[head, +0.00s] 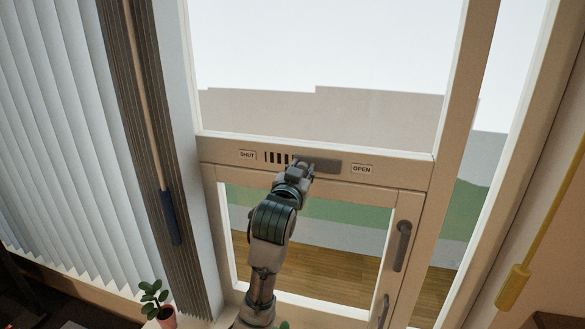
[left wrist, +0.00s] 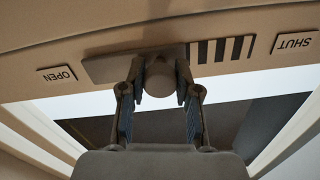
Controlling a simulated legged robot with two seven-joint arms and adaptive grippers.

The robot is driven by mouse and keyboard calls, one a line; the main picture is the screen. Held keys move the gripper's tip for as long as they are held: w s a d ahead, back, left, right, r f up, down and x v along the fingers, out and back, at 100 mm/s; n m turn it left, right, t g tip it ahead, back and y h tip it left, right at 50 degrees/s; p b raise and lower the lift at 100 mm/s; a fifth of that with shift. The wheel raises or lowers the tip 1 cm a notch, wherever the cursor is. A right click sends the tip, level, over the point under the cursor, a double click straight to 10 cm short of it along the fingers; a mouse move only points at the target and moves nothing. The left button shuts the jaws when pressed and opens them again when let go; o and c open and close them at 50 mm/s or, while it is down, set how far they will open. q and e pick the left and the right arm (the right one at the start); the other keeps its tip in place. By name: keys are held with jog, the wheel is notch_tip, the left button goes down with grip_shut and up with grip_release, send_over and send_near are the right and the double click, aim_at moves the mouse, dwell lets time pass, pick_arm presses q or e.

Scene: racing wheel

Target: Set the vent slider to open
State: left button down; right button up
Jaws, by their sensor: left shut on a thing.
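The vent slider is a grey plate (head: 325,166) on the window's cross rail, with its end close to the OPEN label (head: 361,169). Several dark vent slots (head: 277,157) show uncovered between the plate and the SHUT label (head: 247,155). In the left wrist view the picture is turned over: the slider plate (left wrist: 105,69) lies between the OPEN label (left wrist: 56,74) and the slots (left wrist: 220,50). My left gripper (head: 299,171) is shut on the slider's round knob (left wrist: 160,76), with one finger on each side. My right gripper is not in view.
Below the rail is a window pane with grey handles (head: 403,245) at its right. Vertical blinds (head: 60,150) with a blue-ended wand (head: 170,217) hang at left. A yellow pull (head: 513,287) hangs at right. A potted plant (head: 166,317) stands at lower left.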

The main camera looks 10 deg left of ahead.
pick_arm(q)
jog(key=shift+d, duration=0.2)
jog(key=c, duration=1.2)
grip_release()
jog(key=shift+a, duration=0.1)
jog(key=o, duration=0.4)
jog(key=shift+d, duration=0.4)
jog(key=shift+s, duration=0.4)
jog(key=s, duration=1.1)
jog(key=shift+a, duration=0.2)
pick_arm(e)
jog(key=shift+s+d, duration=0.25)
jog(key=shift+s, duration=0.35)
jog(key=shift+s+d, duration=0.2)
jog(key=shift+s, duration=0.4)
